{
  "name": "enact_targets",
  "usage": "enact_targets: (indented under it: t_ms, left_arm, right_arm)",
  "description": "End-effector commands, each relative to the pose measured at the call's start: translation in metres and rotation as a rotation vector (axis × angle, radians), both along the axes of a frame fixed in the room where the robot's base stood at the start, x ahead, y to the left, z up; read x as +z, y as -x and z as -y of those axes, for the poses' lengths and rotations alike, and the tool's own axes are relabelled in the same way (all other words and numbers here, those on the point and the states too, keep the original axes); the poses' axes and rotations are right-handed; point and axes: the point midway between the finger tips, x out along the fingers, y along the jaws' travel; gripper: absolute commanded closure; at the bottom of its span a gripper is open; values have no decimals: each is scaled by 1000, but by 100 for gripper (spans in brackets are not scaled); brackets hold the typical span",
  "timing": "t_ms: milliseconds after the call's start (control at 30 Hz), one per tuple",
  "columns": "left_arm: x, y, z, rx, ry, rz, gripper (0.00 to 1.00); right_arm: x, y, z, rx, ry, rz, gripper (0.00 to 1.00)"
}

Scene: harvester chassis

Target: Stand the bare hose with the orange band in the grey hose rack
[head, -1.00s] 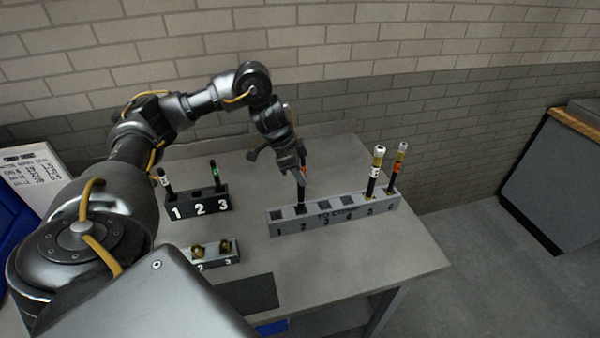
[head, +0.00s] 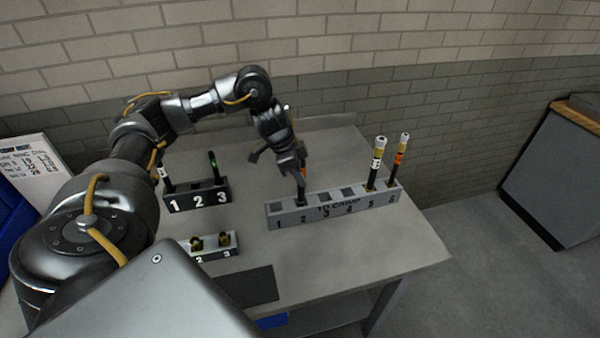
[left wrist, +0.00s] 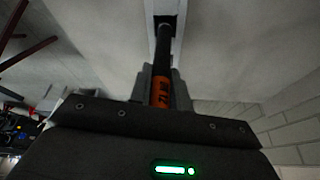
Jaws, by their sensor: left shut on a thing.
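My left gripper (head: 302,172) is shut on the black bare hose with the orange band (head: 301,194), above the grey hose rack (head: 346,219). The hose is about upright and its lower end is at the slot marked 2. In the left wrist view the orange band (left wrist: 161,91) sits between the two fingers (left wrist: 164,88), and the hose's far end meets a dark square slot. How deep it sits is hidden. My right gripper is not in view.
Two hoses with yellow and white ends (head: 376,163) (head: 399,162) stand at the rack's right end, in slots 5 and 6. A black rack (head: 198,197) with hoses stands to the left. A small grey holder (head: 220,253) with brass fittings is in front of it.

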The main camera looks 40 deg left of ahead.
Motion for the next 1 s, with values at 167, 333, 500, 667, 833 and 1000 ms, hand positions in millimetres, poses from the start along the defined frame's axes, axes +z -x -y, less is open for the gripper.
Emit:
enact_targets:
  t_ms: [167,333,500,667,833,1000]
  left_arm:
    - [-7,0,0,0,0,0,100]
    - [-13,0,0,0,1,-1,100]
    - [-19,0,0,1,-1,-1,100]
    - [-25,0,0,0,0,0,100]
    - [-30,0,0,0,0,0,100]
    - [-34,0,0,0,0,0,100]
  right_arm:
    - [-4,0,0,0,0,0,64]
    - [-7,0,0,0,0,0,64]
    - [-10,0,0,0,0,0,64]
    - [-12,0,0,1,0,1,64]
    - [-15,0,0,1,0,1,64]
    - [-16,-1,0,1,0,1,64]
